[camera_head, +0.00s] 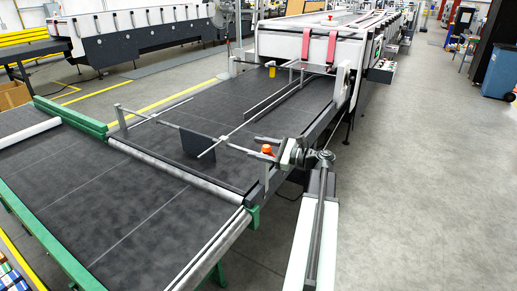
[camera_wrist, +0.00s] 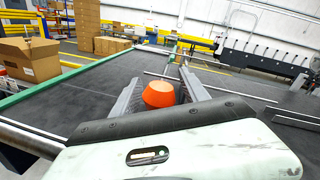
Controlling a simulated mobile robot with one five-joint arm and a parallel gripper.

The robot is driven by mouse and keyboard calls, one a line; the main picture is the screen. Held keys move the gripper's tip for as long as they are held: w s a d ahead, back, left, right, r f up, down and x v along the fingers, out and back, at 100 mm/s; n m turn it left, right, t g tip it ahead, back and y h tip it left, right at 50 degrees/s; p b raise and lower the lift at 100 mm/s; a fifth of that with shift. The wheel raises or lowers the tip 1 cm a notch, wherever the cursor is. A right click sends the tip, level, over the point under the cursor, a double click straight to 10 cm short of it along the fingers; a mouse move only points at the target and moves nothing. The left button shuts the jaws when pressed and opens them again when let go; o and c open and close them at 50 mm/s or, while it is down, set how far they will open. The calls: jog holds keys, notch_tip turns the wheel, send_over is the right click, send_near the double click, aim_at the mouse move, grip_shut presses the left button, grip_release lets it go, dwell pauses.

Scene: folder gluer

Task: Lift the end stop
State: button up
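A dark upright plate (camera_head: 197,145), which looks like the end stop, hangs from thin metal rods above the dark belt in the head view. A rod runs from it toward a grey post on the near side rail. An orange knob (camera_head: 267,149) sits at that post; it also shows in the wrist view (camera_wrist: 159,94). My gripper (camera_head: 279,153) is at the rail, just right of the knob. In the wrist view its two fingers (camera_wrist: 161,76) are apart, with the knob between them. Whether either finger touches the knob cannot be told.
The dark belt table (camera_head: 130,185) with green side rails fills the left. A white machine (camera_head: 305,44) with two red straps stands behind. The grey floor (camera_head: 425,190) on the right is clear. A blue bin (camera_head: 500,72) stands far right. Cardboard boxes (camera_wrist: 30,58) stand beyond the belt.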

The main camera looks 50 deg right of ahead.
grip_shut()
dwell(1.3)
